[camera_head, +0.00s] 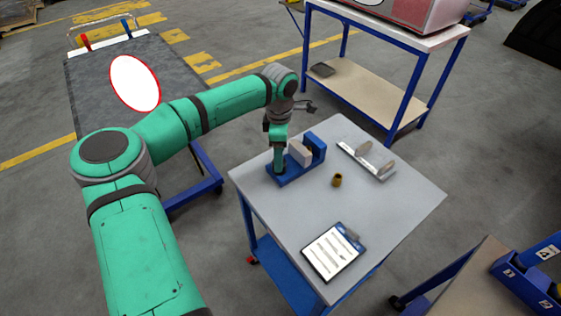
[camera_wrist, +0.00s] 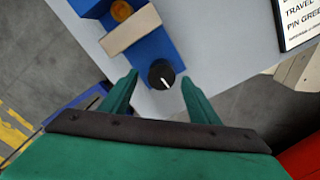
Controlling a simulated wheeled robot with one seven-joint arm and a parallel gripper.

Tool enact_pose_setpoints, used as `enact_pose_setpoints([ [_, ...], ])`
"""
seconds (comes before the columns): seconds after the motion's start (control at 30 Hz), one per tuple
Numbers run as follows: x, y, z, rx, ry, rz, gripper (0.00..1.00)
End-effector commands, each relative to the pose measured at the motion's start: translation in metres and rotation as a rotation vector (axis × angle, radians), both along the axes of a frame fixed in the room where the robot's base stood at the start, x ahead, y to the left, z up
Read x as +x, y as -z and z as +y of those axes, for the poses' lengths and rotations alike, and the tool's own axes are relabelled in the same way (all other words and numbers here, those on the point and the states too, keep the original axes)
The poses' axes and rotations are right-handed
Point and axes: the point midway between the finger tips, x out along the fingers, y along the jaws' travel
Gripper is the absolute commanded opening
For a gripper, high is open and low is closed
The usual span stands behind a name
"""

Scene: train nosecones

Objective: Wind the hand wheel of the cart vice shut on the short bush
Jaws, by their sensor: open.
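The blue cart vice (camera_head: 317,147) stands on the grey cart top, with a pale block-like jaw (camera_head: 300,152). In the wrist view the vice (camera_wrist: 152,48) has the pale jaw (camera_wrist: 130,30) across it. A brass-coloured round bush (camera_wrist: 122,11) sits in the vice beyond that jaw; I cannot tell whether the jaw touches it. The dark round hand wheel (camera_wrist: 162,74) with a white mark is at the vice's near end. My gripper (camera_wrist: 160,80) is open, its green fingers on either side of the wheel with gaps showing. In the head view my gripper (camera_head: 279,165) hangs over the vice's left end, hiding the wheel.
Another brass-coloured bush (camera_head: 337,180) stands on the cart top (camera_head: 285,225), right of the vice. A metal bracket (camera_head: 367,160) lies behind it and a clipboard (camera_head: 333,250) lies near the front. A blue-framed table (camera_head: 350,83) stands behind the cart.

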Motion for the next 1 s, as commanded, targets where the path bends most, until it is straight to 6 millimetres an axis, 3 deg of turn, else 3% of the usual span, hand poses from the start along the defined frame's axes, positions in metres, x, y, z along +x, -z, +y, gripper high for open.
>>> enact_pose_setpoints([
  [0.23, 0.000, 0.031, -0.002, -0.001, 0.002, 0.001, 0.56],
  [0.63, 0.000, 0.038, -0.004, 0.000, 0.006, 0.000, 0.56],
  [0.67, 0.000, 0.038, -0.004, 0.000, 0.005, 0.000, 0.53],
  [0.83, 0.000, 0.038, -0.003, 0.000, 0.004, 0.000, 0.14],
  [1.0, 0.000, 0.038, -0.003, 0.000, 0.023, 0.000, 0.15],
])
